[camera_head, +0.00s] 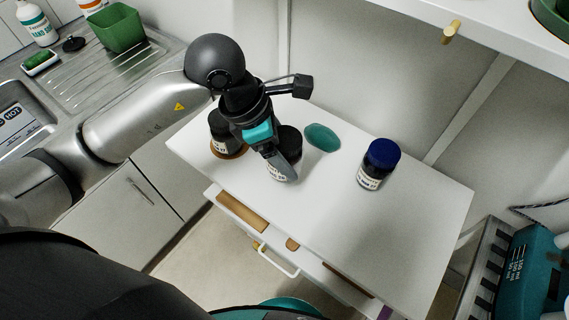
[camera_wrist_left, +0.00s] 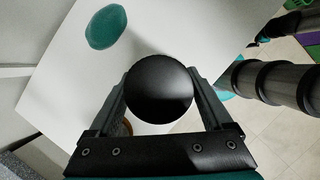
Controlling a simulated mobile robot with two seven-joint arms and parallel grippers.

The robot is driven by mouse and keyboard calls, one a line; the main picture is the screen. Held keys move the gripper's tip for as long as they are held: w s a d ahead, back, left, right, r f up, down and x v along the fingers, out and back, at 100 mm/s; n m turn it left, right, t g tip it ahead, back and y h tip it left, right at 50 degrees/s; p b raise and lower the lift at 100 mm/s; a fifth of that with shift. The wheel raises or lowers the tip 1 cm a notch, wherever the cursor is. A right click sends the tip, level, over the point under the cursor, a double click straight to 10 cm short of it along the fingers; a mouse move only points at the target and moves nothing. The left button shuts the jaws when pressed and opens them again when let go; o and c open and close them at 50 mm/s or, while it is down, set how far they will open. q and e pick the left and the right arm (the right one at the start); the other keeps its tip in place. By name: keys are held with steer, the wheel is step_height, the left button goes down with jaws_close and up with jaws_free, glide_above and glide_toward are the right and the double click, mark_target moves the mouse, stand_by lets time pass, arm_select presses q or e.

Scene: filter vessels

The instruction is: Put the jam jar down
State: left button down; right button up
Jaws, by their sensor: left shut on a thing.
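My left gripper (camera_head: 280,158) is over the white table (camera_head: 405,225), shut on a jar with a black lid (camera_head: 290,137) and a pale label, which I take as the jam jar. In the left wrist view the round black lid (camera_wrist_left: 160,88) sits between the two fingers of the left gripper (camera_wrist_left: 160,100). The jar looks upright; a finger hides part of it, and I cannot tell whether its base touches the table. My right gripper is not in view.
A teal oval (camera_head: 322,137) lies just right of the held jar. A blue-lidded jar (camera_head: 380,163) stands farther right. Another dark-lidded jar (camera_head: 221,128) stands left on a brown round base (camera_head: 229,154). The table's right front is clear. An open drawer (camera_head: 240,211) is below.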

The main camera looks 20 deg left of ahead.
arm_select(q)
steer(key=shift+f, duration=2.15)
steer(key=shift+b, duration=0.3)
steer(key=shift+f, duration=0.2)
jaws_free()
steer(key=shift+r, duration=0.1)
steer(key=shift+r, duration=0.2)
steer(key=p+v, duration=0.1)
steer(key=v, duration=1)
steer(key=shift+r, duration=0.4)
steer(key=shift+a, duration=0.15)
